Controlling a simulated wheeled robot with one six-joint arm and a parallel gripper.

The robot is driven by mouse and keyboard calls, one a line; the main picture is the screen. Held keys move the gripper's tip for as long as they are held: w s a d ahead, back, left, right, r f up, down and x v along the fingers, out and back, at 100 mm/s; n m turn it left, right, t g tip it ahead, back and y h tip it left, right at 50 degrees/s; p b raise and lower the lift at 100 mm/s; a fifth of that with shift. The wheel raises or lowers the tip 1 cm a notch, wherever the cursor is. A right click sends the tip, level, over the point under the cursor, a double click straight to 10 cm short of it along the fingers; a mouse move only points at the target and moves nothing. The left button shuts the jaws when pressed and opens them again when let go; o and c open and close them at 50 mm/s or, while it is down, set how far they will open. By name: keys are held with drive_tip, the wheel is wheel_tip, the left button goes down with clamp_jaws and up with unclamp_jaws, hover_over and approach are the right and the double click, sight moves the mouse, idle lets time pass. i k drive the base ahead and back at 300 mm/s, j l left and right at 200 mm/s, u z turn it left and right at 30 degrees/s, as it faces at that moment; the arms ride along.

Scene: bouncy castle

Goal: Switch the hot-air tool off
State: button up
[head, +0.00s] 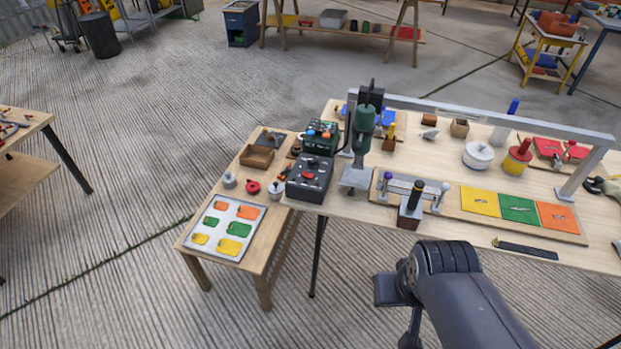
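A green and black upright tool (364,120), which looks like the hot-air tool, stands in a grey stand at the left end of the long wooden table. A second dark green box (320,138) with coloured knobs stands behind that. I cannot read any switch position, nor tell which box belongs to the tool. My arm reaches in from the bottom right, in front of the table edge and apart from the tool. My gripper's fingers do not show.
The long table (470,232) also holds a wooden board (452,205) with yellow, green and orange squares, a white pot (478,156) and a grey overhead bar (480,108). A low side table (259,237) carries a white tray (222,210) of coloured pieces.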

sight(305, 176)
drive_tip(key=i+j+z, duration=0.25)
drive_tip(key=i+j, duration=0.2)
drive_tip(key=i+j+z, duration=0.3)
drive_tip(key=i+j, duration=0.15)
drive_tip(key=j, duration=0.1)
